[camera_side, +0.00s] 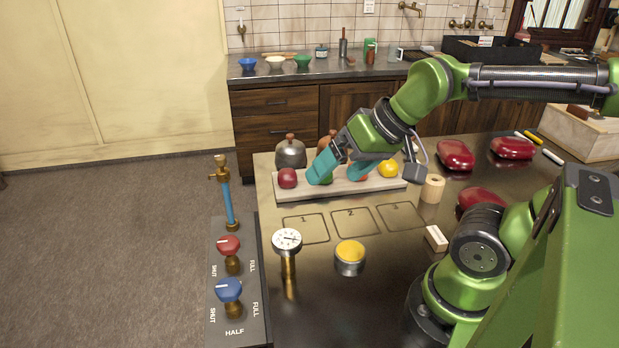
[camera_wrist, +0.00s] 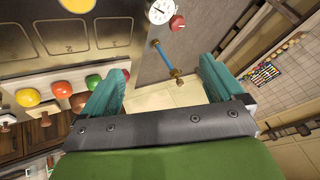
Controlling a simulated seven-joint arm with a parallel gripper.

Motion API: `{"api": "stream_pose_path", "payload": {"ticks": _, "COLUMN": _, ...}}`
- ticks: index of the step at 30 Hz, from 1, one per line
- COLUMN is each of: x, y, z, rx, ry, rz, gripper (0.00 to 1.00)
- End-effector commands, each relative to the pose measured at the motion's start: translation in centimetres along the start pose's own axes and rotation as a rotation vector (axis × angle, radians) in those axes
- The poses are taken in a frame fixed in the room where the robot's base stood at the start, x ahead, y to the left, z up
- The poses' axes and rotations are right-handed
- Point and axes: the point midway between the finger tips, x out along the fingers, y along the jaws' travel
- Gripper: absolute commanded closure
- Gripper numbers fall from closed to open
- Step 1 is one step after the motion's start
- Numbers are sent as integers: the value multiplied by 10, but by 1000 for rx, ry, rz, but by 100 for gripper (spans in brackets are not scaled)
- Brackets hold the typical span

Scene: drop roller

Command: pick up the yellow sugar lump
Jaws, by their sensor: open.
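The yellow sugar lump (camera_side: 389,169) sits toward the right end of a pale narrow board, with the others in a row. In the wrist view the yellow lump (camera_wrist: 28,97) is at the far left, outside the jaws. My gripper (camera_side: 341,170) has teal fingers spread apart over the left and middle part of the row, left of the yellow lump. In the wrist view my gripper (camera_wrist: 166,90) is open, with nothing held between the fingers. A red lump (camera_side: 288,178) is at the board's left end. A green lump (camera_wrist: 79,101) is partly hidden by a finger in the side view.
The board (camera_side: 290,195) lies on a dark table with marked squares 1, 2 and 3 in front. A yellow button (camera_side: 350,252), a dial gauge (camera_side: 287,240), a wooden roll (camera_side: 432,189) and red lidded dishes (camera_side: 456,154) stand around. Lidded pots (camera_side: 290,152) stand behind the board.

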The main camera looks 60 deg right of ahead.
Motion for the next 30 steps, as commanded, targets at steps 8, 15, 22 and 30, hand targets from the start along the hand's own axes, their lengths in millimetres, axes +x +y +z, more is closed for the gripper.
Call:
{"api": "stream_pose_path", "payload": {"ticks": 8, "x": 27, "y": 76, "z": -74, "rx": 370, "ry": -81, "rz": 180, "gripper": 6}}
{"api": "stream_pose_path", "payload": {"ticks": 15, "x": 37, "y": 198, "z": -140, "rx": 950, "ry": -100, "rz": 392, "gripper": 6}}
{"api": "stream_pose_path", "payload": {"ticks": 22, "x": 31, "y": 324, "z": -164, "rx": 1533, "ry": -34, "rz": 627, "gripper": 6}}
{"api": "stream_pose_path", "payload": {"ticks": 30, "x": 12, "y": 354, "z": -185, "rx": 1935, "ry": 96, "rz": 729, "gripper": 6}}
